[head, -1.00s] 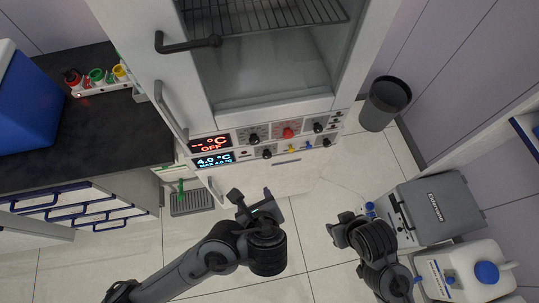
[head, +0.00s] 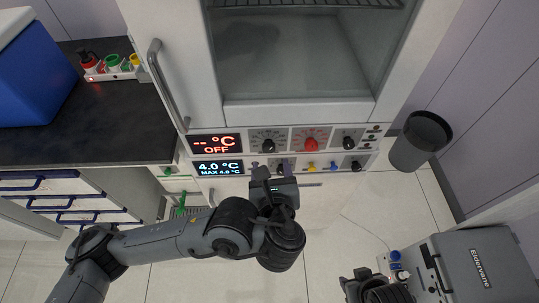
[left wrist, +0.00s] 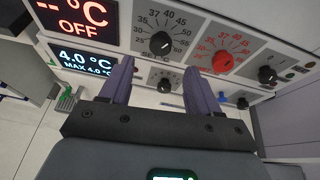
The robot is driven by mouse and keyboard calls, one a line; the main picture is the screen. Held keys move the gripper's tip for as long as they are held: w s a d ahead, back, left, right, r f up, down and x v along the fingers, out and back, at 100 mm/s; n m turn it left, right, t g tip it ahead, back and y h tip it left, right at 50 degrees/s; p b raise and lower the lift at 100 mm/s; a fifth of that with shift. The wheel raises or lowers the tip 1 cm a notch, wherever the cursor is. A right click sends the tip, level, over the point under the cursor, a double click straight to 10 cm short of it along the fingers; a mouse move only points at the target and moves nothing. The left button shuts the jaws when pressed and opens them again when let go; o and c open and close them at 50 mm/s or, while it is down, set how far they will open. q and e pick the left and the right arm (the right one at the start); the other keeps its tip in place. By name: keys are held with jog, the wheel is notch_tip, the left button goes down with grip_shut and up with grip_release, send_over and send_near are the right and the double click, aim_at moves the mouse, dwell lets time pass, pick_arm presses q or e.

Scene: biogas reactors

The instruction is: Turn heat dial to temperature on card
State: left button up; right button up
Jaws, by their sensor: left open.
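A black dial with a numbered temperature scale (head: 268,145) sits in the upper row of the control panel; in the left wrist view its black knob (left wrist: 158,43) lies beyond my fingertips. A red dial (head: 311,144) with its own scale is right of it. My left gripper (head: 268,168) is open and empty in front of the panel. In the left wrist view its purple fingers (left wrist: 158,68) frame a lower black knob (left wrist: 164,86), without visible contact. The red display (head: 215,144) reads "-- °C OFF". My right gripper (head: 366,284) is low at right, jaws unclear. I see no card.
A blue display (head: 217,167) reads 4.0 °C. A cabinet door handle (head: 165,82) stands left above the panel. A dark bin (head: 420,141) and a grey case (head: 482,268) are at right. A counter with a blue box (head: 35,70) is at left.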

aim_at(269, 150)
pick_arm(q)
jog(key=b+x, duration=0.2)
jog(key=x, duration=0.5)
jog(key=shift+w+f, duration=0.1)
jog(key=shift+c, duration=0.2)
jog(key=shift+b, duration=0.3)
jog(key=c, duration=1)
